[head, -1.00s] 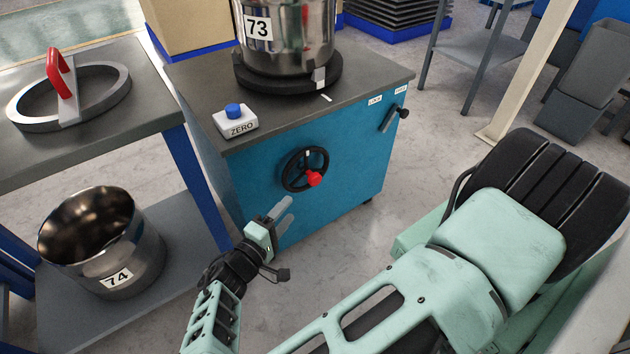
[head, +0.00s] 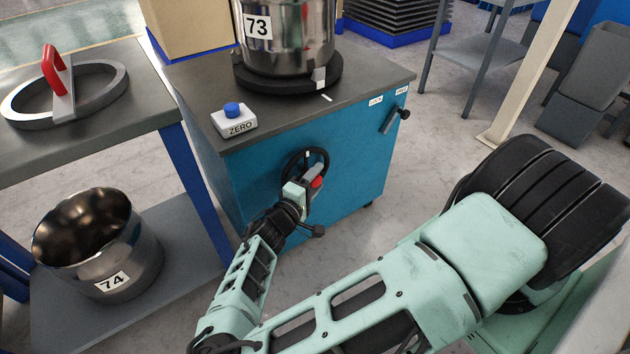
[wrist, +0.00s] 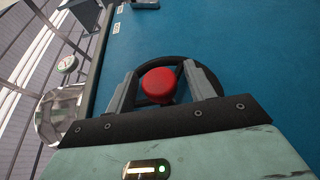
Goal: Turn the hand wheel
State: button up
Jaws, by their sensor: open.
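The black hand wheel (head: 300,160) is on the front of the blue cabinet (head: 255,185). Its red knob (head: 316,182) faces out at the lower right of the wheel. My gripper (head: 312,178) is at the wheel, with its fingers around the knob and partly hiding the wheel. In the wrist view the red knob (wrist: 159,85) lies between the two grey fingers of my gripper (wrist: 163,90), with gaps on both sides. The jaws are open. The wheel rim (wrist: 178,63) shows behind the knob.
A blue-button ZERO box (head: 234,121) and steel pot 73 (head: 300,45) stand on the cabinet top. A black lever (head: 393,118) is at its right. Steel pot 74 (head: 98,255) stands on the left shelf. A ring with a red handle (head: 54,72) lies on the left table.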

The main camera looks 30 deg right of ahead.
grip_shut()
jog(key=shift+r+p, duration=0.1)
jog(key=shift+p, duration=0.25)
